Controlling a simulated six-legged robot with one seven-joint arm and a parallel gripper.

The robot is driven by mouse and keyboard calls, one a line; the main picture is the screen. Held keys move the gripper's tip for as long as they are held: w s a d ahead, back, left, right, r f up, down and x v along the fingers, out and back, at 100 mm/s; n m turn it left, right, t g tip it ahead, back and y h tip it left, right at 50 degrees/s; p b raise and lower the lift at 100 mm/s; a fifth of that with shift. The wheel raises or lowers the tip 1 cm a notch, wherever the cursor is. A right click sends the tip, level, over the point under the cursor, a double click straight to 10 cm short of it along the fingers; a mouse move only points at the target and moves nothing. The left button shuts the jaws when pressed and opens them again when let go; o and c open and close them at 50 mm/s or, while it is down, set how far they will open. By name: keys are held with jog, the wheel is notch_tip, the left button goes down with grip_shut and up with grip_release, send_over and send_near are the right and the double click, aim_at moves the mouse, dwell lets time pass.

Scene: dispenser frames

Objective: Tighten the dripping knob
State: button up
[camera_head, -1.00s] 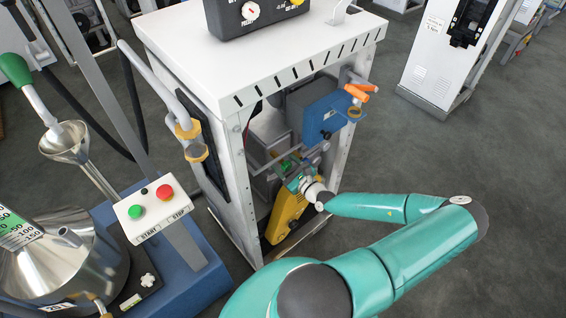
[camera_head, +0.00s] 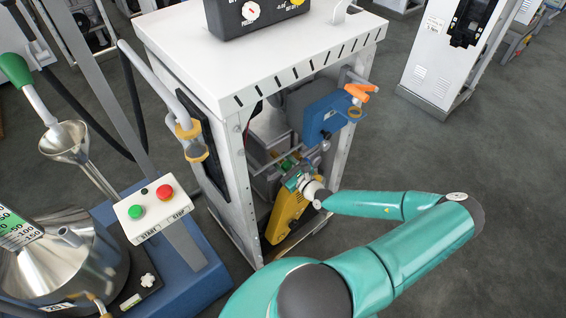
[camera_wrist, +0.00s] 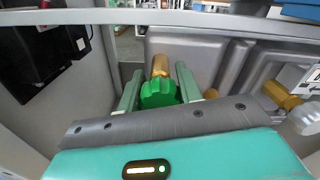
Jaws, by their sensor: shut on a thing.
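The green knob (camera_wrist: 160,94) sits on a brass fitting (camera_wrist: 160,66) in the wrist view. My gripper (camera_wrist: 159,84) has one finger on each side of the knob and is shut on it. In the head view my gripper (camera_head: 297,176) reaches into the open side of the white dispenser frame (camera_head: 239,160), above a yellow part (camera_head: 287,217). There the gripper and wrist mostly hide the knob. I cannot see any drip.
A blue box with an orange handle (camera_head: 358,93) is just above my wrist. White posts of the frame stand on both sides of the opening. In the wrist view a grey moulded panel (camera_wrist: 205,50) lies behind the knob. A start/stop box (camera_head: 152,208) stands at left.

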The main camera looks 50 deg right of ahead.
jog(key=m, duration=0.5)
jog(key=shift+d, duration=0.1)
jog(key=m, duration=0.4)
jog(key=shift+f, duration=0.1)
dwell(1.1)
jog(key=o, duration=1)
jog(key=s+a, duration=0.1)
jog(key=s, duration=1.2)
jog(key=shift+s+a, duration=0.25)
jog(key=shift+s, duration=0.15)
